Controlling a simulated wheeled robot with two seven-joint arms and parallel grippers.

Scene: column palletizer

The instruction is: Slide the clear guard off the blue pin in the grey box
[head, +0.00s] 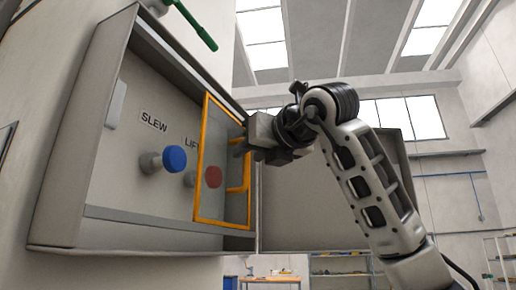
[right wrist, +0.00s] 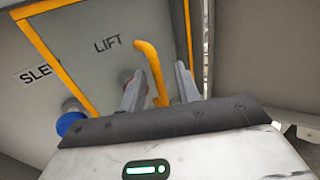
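The grey box (head: 52,190) hangs open on the wall. The blue pin (head: 174,158) stands out from its panel under the SLEW label, uncovered; it also shows in the right wrist view (right wrist: 71,123). The clear guard (head: 222,222) has an orange frame and sits right of the blue pin, in front of a red pin (head: 213,177) under LIFT. My right gripper (head: 243,147) is at the guard's orange handle (right wrist: 148,60). In the right wrist view its fingers stand apart, one each side of the handle, with a gap visible on the right. My left gripper is out of view.
The box's open door (head: 300,205) is at the right, behind my right arm. A green lever (head: 195,25) sticks out above the box. Workbenches and shelves (head: 340,265) stand far back in the hall.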

